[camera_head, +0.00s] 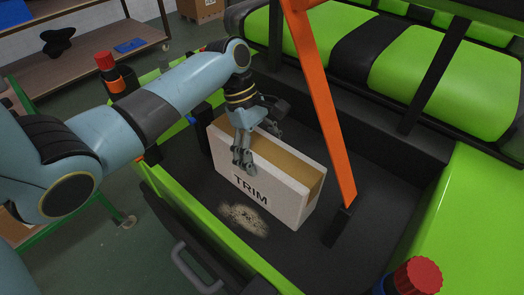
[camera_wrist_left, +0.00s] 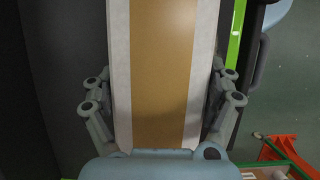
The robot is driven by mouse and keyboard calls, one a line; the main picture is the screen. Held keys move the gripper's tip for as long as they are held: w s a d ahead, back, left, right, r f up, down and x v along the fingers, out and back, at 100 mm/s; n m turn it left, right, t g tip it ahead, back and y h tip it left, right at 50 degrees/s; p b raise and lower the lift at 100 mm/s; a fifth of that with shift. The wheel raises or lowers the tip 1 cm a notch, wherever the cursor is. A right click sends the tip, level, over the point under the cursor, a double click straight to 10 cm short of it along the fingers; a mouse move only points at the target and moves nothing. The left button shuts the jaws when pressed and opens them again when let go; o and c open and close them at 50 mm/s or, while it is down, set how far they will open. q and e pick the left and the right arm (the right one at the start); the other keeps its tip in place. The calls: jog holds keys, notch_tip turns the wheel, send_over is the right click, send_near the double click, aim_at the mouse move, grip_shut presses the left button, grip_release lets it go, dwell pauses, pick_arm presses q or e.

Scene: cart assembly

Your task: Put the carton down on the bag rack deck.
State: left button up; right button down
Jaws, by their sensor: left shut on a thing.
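The carton (camera_head: 262,190) is a narrow white box with a tan top strip and "TRIM" printed on its side. My left gripper (camera_head: 257,147) is shut across the carton's top, with one finger on the printed side. In the left wrist view the carton (camera_wrist_left: 160,62) runs straight between the fingers of the left gripper (camera_wrist_left: 161,105). The carton is upright over the dark bag rack deck (camera_head: 290,248). Its bottom edge looks close to the deck; I cannot tell whether it touches. My right gripper is not in view.
An orange post (camera_head: 323,105) rises close to the right of the carton. A pale patch (camera_head: 243,218) lies on the deck in front. A green rim (camera_head: 200,232) with a grey handle (camera_head: 195,268) bounds the left. Green seats (camera_head: 435,70) stand behind. A red-capped item (camera_head: 417,276) is at lower right.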

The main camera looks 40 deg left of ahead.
pick_arm(q)
jog(key=o, duration=1.5)
jog(key=shift+a+r, duration=0.15)
jog(key=shift+r, duration=0.2)
jog(key=p+v, duration=0.1)
jog(key=v, duration=1)
jog(key=shift+r, duration=0.2)
jog(key=shift+s+f, duration=0.1)
